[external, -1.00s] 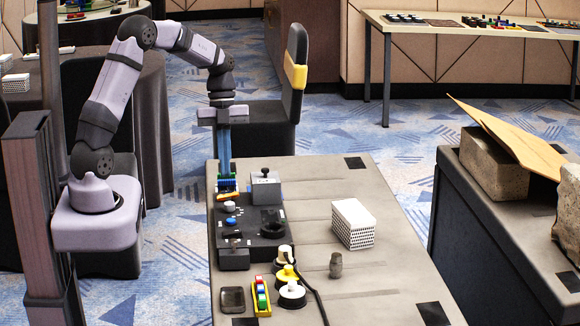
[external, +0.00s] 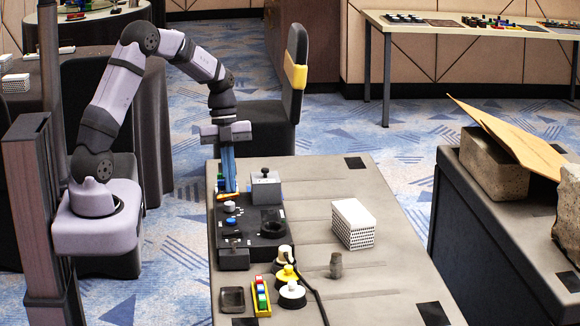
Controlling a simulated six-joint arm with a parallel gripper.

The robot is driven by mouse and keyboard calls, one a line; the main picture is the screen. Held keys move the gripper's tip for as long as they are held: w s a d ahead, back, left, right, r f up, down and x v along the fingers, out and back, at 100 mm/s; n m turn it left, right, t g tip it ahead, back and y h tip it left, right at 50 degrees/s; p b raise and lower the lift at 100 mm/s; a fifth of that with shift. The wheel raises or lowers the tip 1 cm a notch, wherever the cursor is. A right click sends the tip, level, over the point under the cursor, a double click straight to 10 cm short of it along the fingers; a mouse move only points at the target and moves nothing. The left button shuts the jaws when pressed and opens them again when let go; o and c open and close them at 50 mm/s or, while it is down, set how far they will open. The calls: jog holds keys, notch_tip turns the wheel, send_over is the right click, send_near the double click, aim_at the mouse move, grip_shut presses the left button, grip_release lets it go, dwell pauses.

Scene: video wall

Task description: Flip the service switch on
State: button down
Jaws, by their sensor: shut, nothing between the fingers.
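A dark control panel (external: 262,226) lies along the left part of the table. It carries a white-and-blue knob (external: 229,207), a blue button (external: 231,222) and a small toggle-like lever (external: 234,242) at its near end. A grey box with a black knob (external: 265,187) stands at its far end. I cannot tell for sure which control is the service switch, nor its position. My gripper (external: 229,191) points down, shut and empty, left of the grey box and beyond the knob. Whether its tips touch anything is unclear.
A white perforated block (external: 353,224) and a small grey cylinder (external: 336,264) stand right of the panel. Yellow and white round plugs (external: 292,293) with a black cable, a yellow rack of coloured blocks (external: 261,297) and a dark tray (external: 232,299) lie nearer. The table's right side is mostly clear.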

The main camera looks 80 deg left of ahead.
jog(key=p, duration=0.2)
send_over(237, 231)
jog(key=f, duration=0.5)
jog(key=a+f, duration=0.1)
jog(key=f, duration=0.2)
jog(key=shift+s, duration=0.3)
jog(key=shift+w+f, duration=0.15)
jog(key=shift+f, duration=0.55)
